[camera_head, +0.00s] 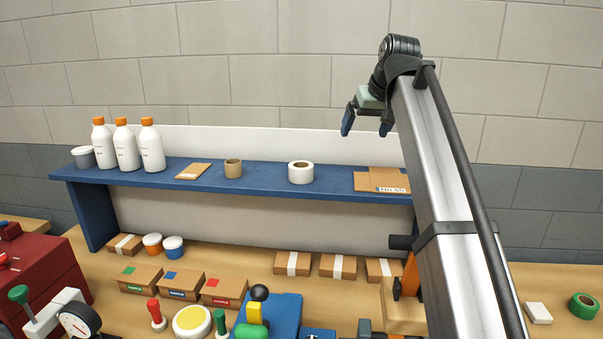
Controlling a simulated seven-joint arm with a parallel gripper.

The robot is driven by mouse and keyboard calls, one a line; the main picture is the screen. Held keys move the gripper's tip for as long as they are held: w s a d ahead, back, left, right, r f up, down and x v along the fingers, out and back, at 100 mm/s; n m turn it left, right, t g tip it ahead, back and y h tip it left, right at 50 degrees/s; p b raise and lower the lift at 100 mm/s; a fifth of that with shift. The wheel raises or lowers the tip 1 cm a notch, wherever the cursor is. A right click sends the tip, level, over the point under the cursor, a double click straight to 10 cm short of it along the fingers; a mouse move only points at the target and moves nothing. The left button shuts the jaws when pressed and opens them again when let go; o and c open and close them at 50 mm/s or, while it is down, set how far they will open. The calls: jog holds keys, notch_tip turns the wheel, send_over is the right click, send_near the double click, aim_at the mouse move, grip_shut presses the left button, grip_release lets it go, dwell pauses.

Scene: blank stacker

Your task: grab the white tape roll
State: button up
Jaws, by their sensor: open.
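The white tape roll (301,173) lies flat on the blue shelf (270,188), right of its middle, with its hole facing up. My gripper (366,127) is up and to the right of the roll, above the shelf. Its two dark blue fingers point down and stand apart, with nothing between them. The roll is fully visible and apart from the gripper.
White bottles (127,147) with orange caps stand at the shelf's left end. Boxes (292,264) and tools crowd the bench below. Shelf space beside the white roll is clear.

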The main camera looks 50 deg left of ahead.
jog(key=s+a+r+n+g+h, duration=0.1)
jog(key=s+a+n, duration=0.1)
jog(key=s, duration=0.4)
jog(key=s+a+r+n, duration=0.1)
jog(key=s+a, duration=0.1)
jog(key=s, duration=0.5)
send_over(301, 172)
jog(key=w, duration=0.2)
jog(key=f, duration=0.7)
jog(key=shift+w+a+f, duration=0.15)
jog(key=shift+a+f, duration=0.05)
jog(key=shift+f, duration=0.05)
jog(key=shift+s+x, duration=0.2)
jog(key=shift+x, duration=1.15)
jog(key=shift+s+x, duration=0.25)
jog(key=shift+x, duration=1.1)
jog(key=shift+c, duration=0.2)
jog(key=c, duration=1.1)
